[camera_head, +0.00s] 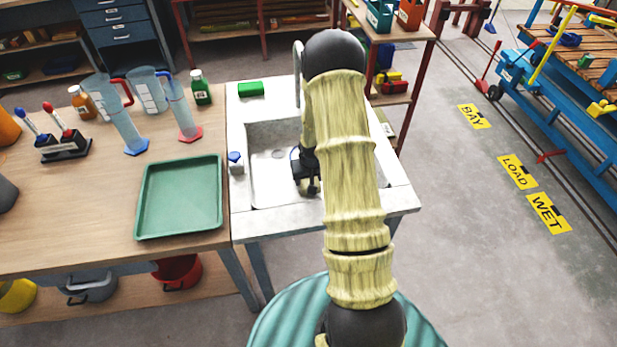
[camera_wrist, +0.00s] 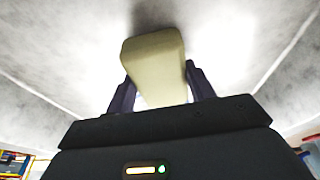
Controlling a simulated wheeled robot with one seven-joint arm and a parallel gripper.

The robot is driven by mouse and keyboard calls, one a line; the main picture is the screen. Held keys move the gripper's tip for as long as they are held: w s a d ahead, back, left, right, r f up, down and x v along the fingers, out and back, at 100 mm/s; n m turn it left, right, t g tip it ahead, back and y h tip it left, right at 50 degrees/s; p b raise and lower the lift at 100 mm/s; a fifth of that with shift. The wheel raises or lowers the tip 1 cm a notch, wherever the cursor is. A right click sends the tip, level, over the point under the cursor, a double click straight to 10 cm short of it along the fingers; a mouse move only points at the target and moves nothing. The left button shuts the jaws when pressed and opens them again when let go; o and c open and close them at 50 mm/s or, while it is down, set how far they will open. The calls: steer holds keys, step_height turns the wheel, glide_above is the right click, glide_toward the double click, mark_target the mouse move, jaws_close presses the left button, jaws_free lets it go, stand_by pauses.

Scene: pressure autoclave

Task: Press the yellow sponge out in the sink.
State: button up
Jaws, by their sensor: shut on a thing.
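The yellow sponge (camera_wrist: 153,55), a pale yellow block, sits between the two dark fingers of my gripper (camera_wrist: 158,78) in the wrist view. My gripper is shut on it. In the head view my gripper (camera_head: 308,187) is down over the basin of the white sink (camera_head: 262,188), toward its right side. The sponge is hidden by my gripper and arm there. In the wrist view a pale grey surface lies beyond the sponge, with a dark patch at its far end. I cannot tell whether the sponge touches the sink.
A green block (camera_head: 250,89) lies on the sink's back rim, left of the faucet (camera_head: 297,70). A small blue-topped item (camera_head: 236,160) stands on the left rim. A green tray (camera_head: 180,198), cylinders and bottles stand on the wooden bench to the left.

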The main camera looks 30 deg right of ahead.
steer(key=shift+w+f, duration=0.1)
steer(key=shift+s+d, duration=0.2)
steer(key=shift+w+a+f, duration=0.1)
steer(key=shift+a+f, duration=0.1)
steer(key=shift+a, duration=0.1)
steer(key=shift+s+d, duration=0.15)
steer(key=shift+s, duration=0.05)
stand_by(0.4)
